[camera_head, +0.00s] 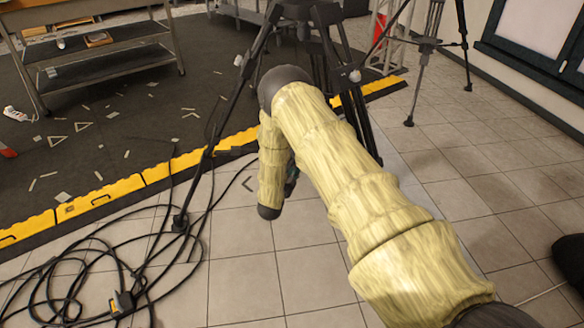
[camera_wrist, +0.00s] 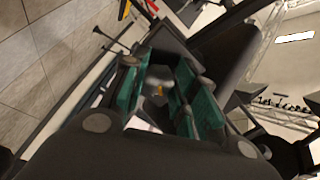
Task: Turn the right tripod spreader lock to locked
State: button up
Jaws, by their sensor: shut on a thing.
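A black tripod (camera_head: 228,115) stands ahead of my arm, which hides much of its lower middle. In the wrist view, my gripper (camera_wrist: 160,88) has its teal-padded fingers closed around a small greyish part with an orange mark, which I take to be the spreader lock (camera_wrist: 158,90). The part is blurred and mostly covered by the fingers, so its turned position cannot be read. Dark tripod members (camera_wrist: 225,45) run close beside the fingers. In the head view, only a sliver of the gripper (camera_head: 291,174) shows behind my forearm.
A second tripod (camera_head: 428,45) stands at the back right. Black cables (camera_head: 75,265) lie coiled on the tiles at the left. A yellow edge strip (camera_head: 105,195) borders the dark mat (camera_head: 60,150). A metal cart (camera_head: 105,60) is at the upper left. Tiles at the right are mostly clear.

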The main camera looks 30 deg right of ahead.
jog(key=shift+m, duration=0.8)
jog(key=o, duration=1)
jog(key=v, duration=1.2)
